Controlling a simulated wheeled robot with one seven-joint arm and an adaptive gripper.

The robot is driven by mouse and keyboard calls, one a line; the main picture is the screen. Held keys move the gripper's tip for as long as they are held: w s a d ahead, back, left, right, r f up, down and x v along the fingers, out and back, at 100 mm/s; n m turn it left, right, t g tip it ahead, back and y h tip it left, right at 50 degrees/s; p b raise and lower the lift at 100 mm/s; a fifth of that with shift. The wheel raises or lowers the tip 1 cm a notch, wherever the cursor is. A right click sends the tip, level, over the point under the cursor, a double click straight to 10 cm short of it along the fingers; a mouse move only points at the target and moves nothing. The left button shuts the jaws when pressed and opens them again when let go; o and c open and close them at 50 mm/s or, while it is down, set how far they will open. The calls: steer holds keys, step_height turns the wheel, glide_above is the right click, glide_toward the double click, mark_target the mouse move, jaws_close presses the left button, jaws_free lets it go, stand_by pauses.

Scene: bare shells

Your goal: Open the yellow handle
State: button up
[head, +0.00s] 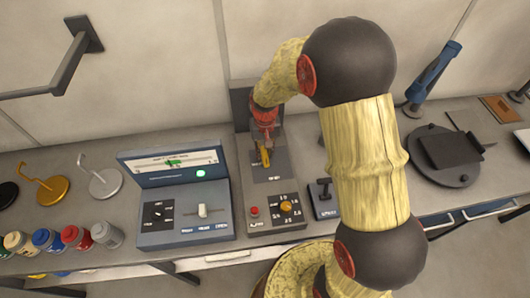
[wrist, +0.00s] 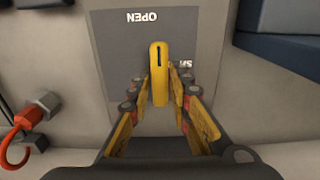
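The yellow handle (wrist: 158,70) stands out from a dark grey plate (wrist: 122,60) marked "OPEN" at one end in the wrist view. A second label beside the handle is partly covered by a finger. My gripper (wrist: 160,88) has its two yellow fingers on either side of the handle.
A control box with a red button and yellow knob (head: 286,206) sits in front of the plate. A console with a lit screen (head: 176,163) stands to the left. Several jars and hooks are farther left. A dark round stand (head: 432,172) is at right.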

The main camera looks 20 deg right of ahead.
mark_target(265, 155)
steer(key=o, duration=0.3)
step_height(265, 155, up, 12)
steer(key=shift+f, duration=0.1)
stand_by(0.6)
stand_by(0.4)
